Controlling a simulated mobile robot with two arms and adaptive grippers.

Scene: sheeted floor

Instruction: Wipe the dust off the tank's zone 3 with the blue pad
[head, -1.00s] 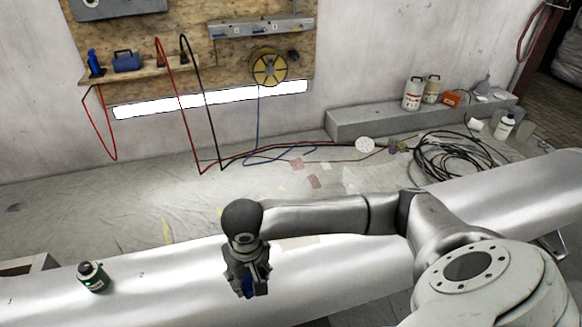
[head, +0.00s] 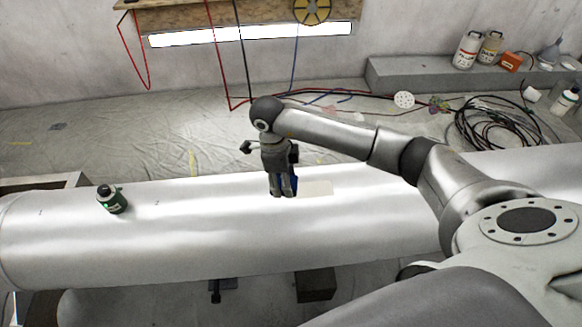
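The tank (head: 200,245) is a long silver cylinder lying across the head view. A pale beige dust patch (head: 318,188) lies on its upper side, right of the middle. My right gripper (head: 283,192) points down over the tank at the left edge of this patch. It is shut on the blue pad (head: 292,183), of which only a strip shows beside the fingers. I cannot tell whether the pad touches the tank. Small marks on the tank to the left are too faint to read. My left gripper is not in view.
A green and black device (head: 112,202) stands on the tank's left part. Black cable coils (head: 495,128) and red hoses lie on the sheeted floor behind. Bottles (head: 467,50) stand on a grey ledge (head: 420,75) at the back right.

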